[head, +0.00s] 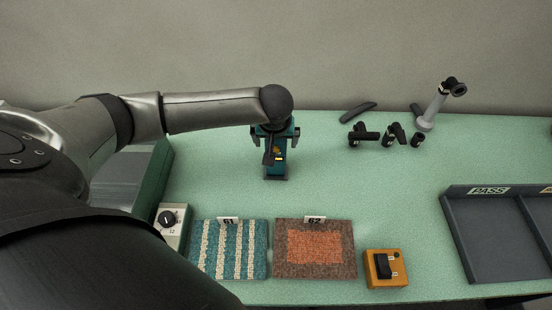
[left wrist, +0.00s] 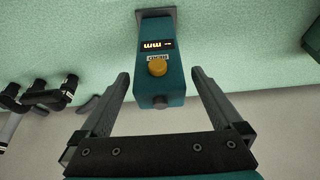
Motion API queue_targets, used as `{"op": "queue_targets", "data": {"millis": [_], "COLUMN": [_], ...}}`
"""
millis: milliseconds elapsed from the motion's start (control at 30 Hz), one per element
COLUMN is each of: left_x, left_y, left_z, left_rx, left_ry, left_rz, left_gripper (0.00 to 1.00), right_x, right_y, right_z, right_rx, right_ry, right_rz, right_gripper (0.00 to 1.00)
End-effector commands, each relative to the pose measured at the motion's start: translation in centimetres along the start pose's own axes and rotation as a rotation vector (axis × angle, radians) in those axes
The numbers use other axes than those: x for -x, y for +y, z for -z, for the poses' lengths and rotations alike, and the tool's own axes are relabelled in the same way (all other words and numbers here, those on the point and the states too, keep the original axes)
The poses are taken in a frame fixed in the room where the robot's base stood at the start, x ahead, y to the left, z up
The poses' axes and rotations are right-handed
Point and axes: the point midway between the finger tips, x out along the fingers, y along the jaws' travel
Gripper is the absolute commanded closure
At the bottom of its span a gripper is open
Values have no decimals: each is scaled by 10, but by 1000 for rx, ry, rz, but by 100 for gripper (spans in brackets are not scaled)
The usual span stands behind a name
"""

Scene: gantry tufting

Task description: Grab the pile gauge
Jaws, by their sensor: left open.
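The pile gauge (head: 275,168) is a teal upright block standing on the green table near its middle. In the left wrist view the gauge (left wrist: 158,85) shows a lit display, a yellow button and a dark foot. My left gripper (head: 275,138) is above and around the gauge's upper part in the head view. In the left wrist view its open fingers (left wrist: 160,76) lie either side of the gauge, with a visible gap at each side. My right gripper is not in view.
Two carpet samples, 61 (head: 228,250) and 62 (head: 315,249), lie in front. A yellow switch box (head: 385,269) and a dial box (head: 172,225) flank them. Several black parts (head: 391,134) and a grey stand (head: 433,108) are behind right. A PASS tray (head: 490,240) is at right.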

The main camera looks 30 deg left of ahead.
Motion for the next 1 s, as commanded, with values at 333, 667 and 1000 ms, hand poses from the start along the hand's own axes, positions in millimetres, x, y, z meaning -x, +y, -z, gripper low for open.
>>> {"op": "queue_targets", "data": {"millis": [333, 667, 1000], "left_x": [-27, -56, -56], "left_y": [1, 1, 1], "left_z": [0, -1, -1], "left_rx": [-1, -1, -1], "left_ry": [1, 0, 1], "left_rz": [1, -1, -1], "left_gripper": [0, 0, 11], "right_x": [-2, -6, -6], "right_y": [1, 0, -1], "right_z": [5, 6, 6], "right_rx": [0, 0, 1], "right_ry": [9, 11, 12], "right_rz": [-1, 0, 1], "right_gripper": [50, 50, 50]}}
